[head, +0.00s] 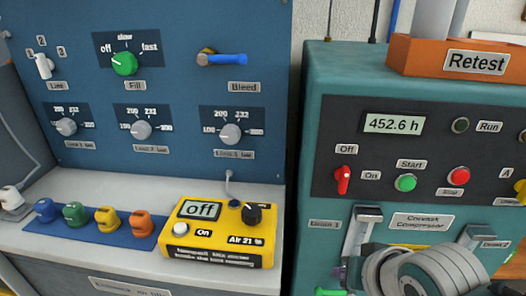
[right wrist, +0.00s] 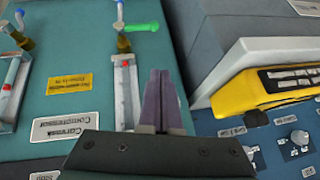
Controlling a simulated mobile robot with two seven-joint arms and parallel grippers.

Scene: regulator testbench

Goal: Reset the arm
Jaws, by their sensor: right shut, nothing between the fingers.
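My right gripper (right wrist: 160,75) is shut and empty, its two dark fingers together in the right wrist view. It is in front of the teal compressor (head: 313,150), beside a narrow gauge with a red mark (right wrist: 125,90). In the head view my right arm covers part of the compressor's lower front, and the fingertips are hard to make out there. My left gripper is not in view.
The compressor panel has a red switch (head: 343,180), a green start button (head: 405,183) and a red button (head: 458,175). A yellow meter (head: 220,232) and several coloured fittings rest on the bench at left. A green-handled valve (right wrist: 142,27) is near the gauge.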

